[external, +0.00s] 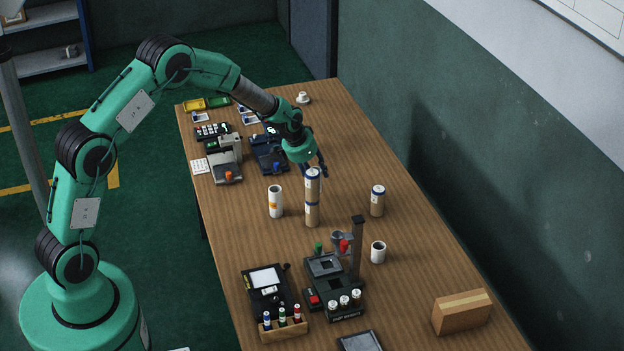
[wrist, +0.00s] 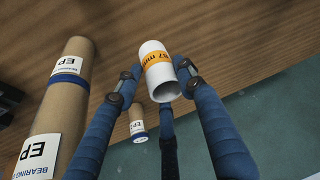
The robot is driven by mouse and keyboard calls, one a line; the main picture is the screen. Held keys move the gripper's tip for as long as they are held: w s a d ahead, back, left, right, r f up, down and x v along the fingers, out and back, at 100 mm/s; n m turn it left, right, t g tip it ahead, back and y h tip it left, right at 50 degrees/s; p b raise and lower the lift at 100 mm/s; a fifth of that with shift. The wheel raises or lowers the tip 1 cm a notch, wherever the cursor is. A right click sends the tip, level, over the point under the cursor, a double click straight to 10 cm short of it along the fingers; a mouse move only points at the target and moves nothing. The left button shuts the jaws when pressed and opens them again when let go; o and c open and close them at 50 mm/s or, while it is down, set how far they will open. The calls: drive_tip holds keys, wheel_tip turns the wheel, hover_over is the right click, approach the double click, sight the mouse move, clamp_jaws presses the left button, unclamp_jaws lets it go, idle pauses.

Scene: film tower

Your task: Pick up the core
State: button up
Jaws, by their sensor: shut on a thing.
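My gripper (external: 319,170) points down just behind the tall tan stack of rolls in the external view. In the wrist view my gripper's fingers (wrist: 158,78) are closed around a white hollow core (wrist: 152,50) with an orange band label, its open end towards the camera. The stack hides this core in the external view. I cannot tell whether it touches the table. Another white tube with an orange mark (external: 275,203) stands upright on the table, to the left of the stack.
The tan stack (external: 312,212) stands close beside my fingers. It also shows in the wrist view (wrist: 62,100). A short tan roll (external: 377,203) stands to the right. A black machine with a post (external: 333,290), a cup (external: 378,252) and a cardboard box (external: 461,312) stand nearer the camera.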

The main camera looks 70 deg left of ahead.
drive_tip(key=s+d, duration=0.3)
drive_tip(key=s, duration=0.3)
drive_tip(key=shift+s+r+p, duration=0.25)
drive_tip(key=shift+r+p, duration=0.1)
drive_tip(key=shift+p, duration=0.05)
drive_tip(key=shift+d, duration=0.1)
idle(0.4)
wheel_tip(320, 180, up, 24)
drive_tip(key=f, duration=0.1)
drive_tip(key=w+d+m+g+h+p, duration=0.1)
drive_tip(key=w+d+m+h+p, duration=0.3)
drive_tip(key=d, duration=0.9)
drive_tip(key=w+d+m+g+p, duration=0.1)
drive_tip(key=w+d+m+p, duration=0.2)
drive_tip(key=w+d+m, duration=0.75)
drive_tip(key=w+d+m+h+p, duration=0.1)
drive_tip(key=d+m+p, duration=0.2)
drive_tip(key=d, duration=1.4)
wheel_tip(320, 180, down, 18)
drive_tip(key=shift+w+r, duration=0.15)
drive_tip(key=shift+w, duration=0.05)
